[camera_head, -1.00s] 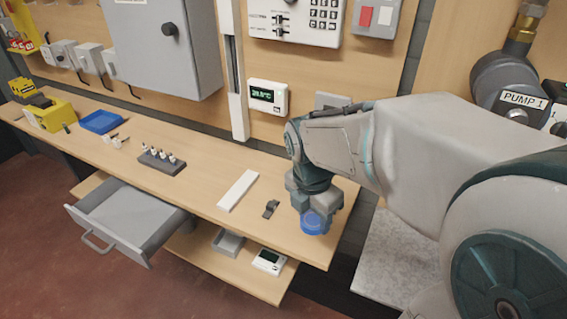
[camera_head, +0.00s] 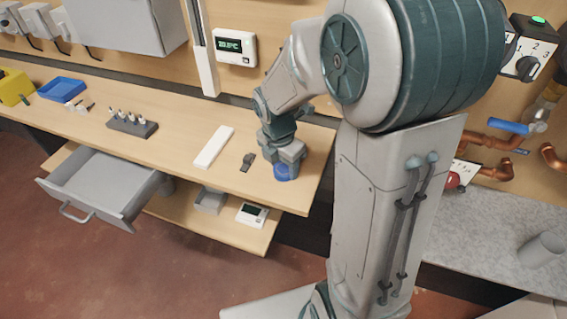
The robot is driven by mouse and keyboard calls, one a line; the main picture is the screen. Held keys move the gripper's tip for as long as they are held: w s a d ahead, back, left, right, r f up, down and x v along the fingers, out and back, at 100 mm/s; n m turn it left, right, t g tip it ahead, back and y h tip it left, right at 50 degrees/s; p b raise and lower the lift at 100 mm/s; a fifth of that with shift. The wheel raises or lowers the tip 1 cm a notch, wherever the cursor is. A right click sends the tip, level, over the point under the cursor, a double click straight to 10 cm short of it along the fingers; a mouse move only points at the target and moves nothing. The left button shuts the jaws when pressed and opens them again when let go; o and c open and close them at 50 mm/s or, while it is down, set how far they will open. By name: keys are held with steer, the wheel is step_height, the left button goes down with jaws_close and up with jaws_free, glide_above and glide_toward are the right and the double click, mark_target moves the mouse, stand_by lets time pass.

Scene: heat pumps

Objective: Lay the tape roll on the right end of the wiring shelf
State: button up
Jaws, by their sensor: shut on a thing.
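The blue tape roll (camera_head: 281,174) is at the fingertips of my gripper (camera_head: 284,165), which is shut on it. The fingers and the gripper body hide its upper part. My gripper points down over the right end of the wooden wiring shelf (camera_head: 215,179). The roll is at or just above the shelf surface; I cannot tell whether it touches. It is inside the shelf's right edge.
A small dark clip-like item (camera_head: 248,161) and a white strip (camera_head: 212,147) lie left of the roll. A dark block with several pegs (camera_head: 132,126) stands farther left. An open grey drawer (camera_head: 100,184) juts out below. A thermostat (camera_head: 234,47) hangs behind.

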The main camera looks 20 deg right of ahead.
steer(key=shift+f, duration=0.2)
steer(key=o, duration=1)
steer(key=shift+c, duration=0.2)
steer(key=shift+r, duration=0.15)
step_height(320, 180, up, 11)
steer(key=a, duration=0.1)
steer(key=s+m+t, duration=0.1)
steer(key=s+m, duration=0.5)
steer(key=m, duration=0.6)
steer(key=s+d+m+t+y, duration=0.1)
steer(key=s+m, duration=0.6)
steer(key=m, duration=0.5)
steer(key=shift+s+d+p, duration=0.15)
steer(key=shift+s+p, duration=0.15)
steer(key=shift+p, duration=0.05)
